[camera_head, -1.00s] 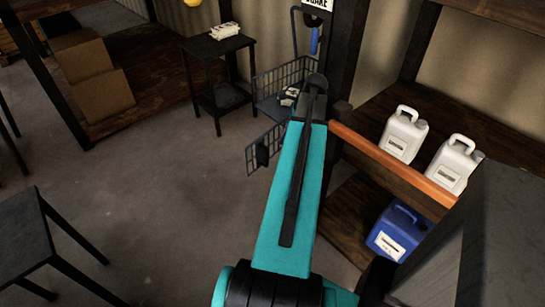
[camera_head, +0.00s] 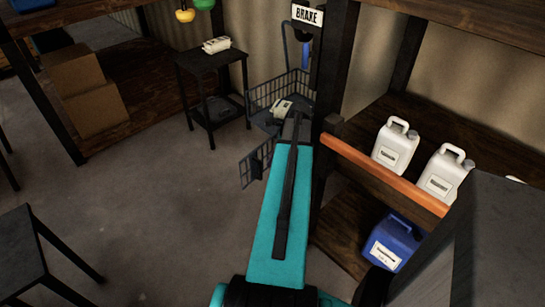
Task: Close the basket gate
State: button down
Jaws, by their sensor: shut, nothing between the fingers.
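The wire basket (camera_head: 262,95) stands at the upper middle, with a white item (camera_head: 283,106) lying in it. Its gate (camera_head: 250,168) is a dark wire mesh panel, swung out open toward the front left, with a small dark block on it. My teal arm reaches up the picture toward the basket, and its dark far end overlaps the basket's lower right part. The arm hides part of the basket and possibly the gate's right edge. My gripper cannot be made out; it is hidden beyond the arm.
White jugs (camera_head: 395,147) and a blue jug (camera_head: 390,242) sit on shelves there. A small black table (camera_head: 205,70) stands behind left. Floor left of the gate is clear.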

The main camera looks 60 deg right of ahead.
jog(key=shift+x, duration=2.15)
